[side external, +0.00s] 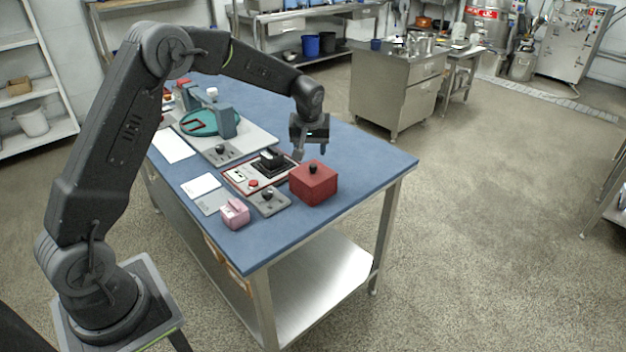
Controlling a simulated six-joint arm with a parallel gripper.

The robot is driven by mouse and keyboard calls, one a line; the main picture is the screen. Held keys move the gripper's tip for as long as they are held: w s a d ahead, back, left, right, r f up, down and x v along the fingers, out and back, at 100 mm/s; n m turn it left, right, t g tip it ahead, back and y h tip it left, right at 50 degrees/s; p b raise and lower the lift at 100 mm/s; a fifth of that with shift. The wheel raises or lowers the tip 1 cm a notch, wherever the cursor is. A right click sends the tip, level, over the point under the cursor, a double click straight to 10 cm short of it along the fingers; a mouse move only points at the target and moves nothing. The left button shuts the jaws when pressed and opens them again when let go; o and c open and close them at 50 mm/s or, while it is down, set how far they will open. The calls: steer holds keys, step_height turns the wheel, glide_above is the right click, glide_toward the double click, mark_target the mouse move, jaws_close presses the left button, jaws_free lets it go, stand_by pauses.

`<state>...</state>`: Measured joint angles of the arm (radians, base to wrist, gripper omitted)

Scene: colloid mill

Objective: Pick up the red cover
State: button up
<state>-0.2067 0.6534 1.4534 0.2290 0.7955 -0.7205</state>
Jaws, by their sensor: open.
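The red cover (314,186) is a red box with a black knob on top. It stands on the blue table near its right front part. My gripper (311,154) points down above and just behind the cover, apart from it as far as this view shows. Its jaws are open with nothing seen between them. The underside of the cover is hidden.
A control panel with a black block (270,161) and a red button lies left of the cover. A pink block (235,213), a small grey plate with a black knob (268,197) and a green round fixture (203,122) are nearby. The blue table (372,165) is clear to the right.

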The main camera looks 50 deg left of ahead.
mark_target(313, 165)
steer(key=shift+w+x, duration=0.15)
steer(key=shift+x, duration=1.65)
steer(key=shift+w+x, duration=0.15)
steer(key=shift+x, duration=1.65)
steer(key=shift+r, duration=0.15)
steer(key=shift+c, duration=0.2)
jaws_close()
